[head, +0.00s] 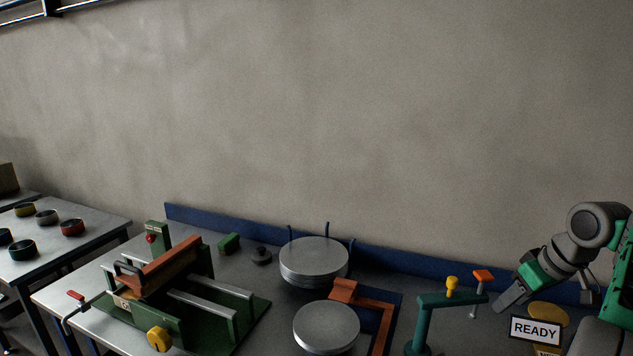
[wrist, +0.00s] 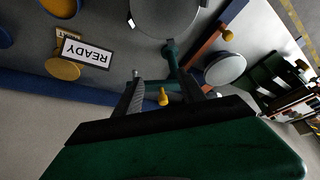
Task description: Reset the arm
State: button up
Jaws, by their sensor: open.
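My gripper (head: 508,300) is at the right of the head view, above the workbench (head: 248,268), pointing down and left. It is beside the teal post with a crossbar (head: 425,318), and I cannot tell the exact gap. In the wrist view my gripper (wrist: 165,84) shows two dark fingers spread apart, with nothing held between them. A yellow knob (wrist: 163,96) shows between the fingers, apparently beyond them. A sign reading READY (head: 535,331) stands at the right by a yellow disc (head: 549,313); the sign is upside down in the wrist view (wrist: 87,54).
A stack of grey plates (head: 314,262) and another round plate stack (head: 326,327) stand mid-bench. A green fixture with rails (head: 185,300) is at left. An orange frame (head: 375,310) lies near the teal post. A blue rail (head: 400,267) runs along the back; a wall is behind.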

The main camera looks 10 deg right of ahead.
notch_tip(320, 180, down, 11)
jog(key=s+d+m, duration=0.2)
jog(key=s+m, duration=0.1)
jog(key=m, duration=0.4)
jog(key=s+a+f+m+g, duration=0.2)
jog(key=s+a+f+m, duration=0.1)
jog(key=s+a+f, duration=0.3)
jog(key=s+a+n+h+b, duration=0.2)
jog(key=a+b, duration=0.1)
jog(key=a, duration=1.3)
jog(key=w+a+r+n+t, duration=0.1)
jog(key=a+r+n, duration=0.1)
jog(key=a, duration=0.4)
jog(key=w+a+r+n+t+y+b, duration=0.1)
jog(key=a+n, duration=0.2)
jog(key=a, duration=0.4)
jog(key=shift+w+r+n, duration=0.35)
jog(key=shift+w+n, duration=0.05)
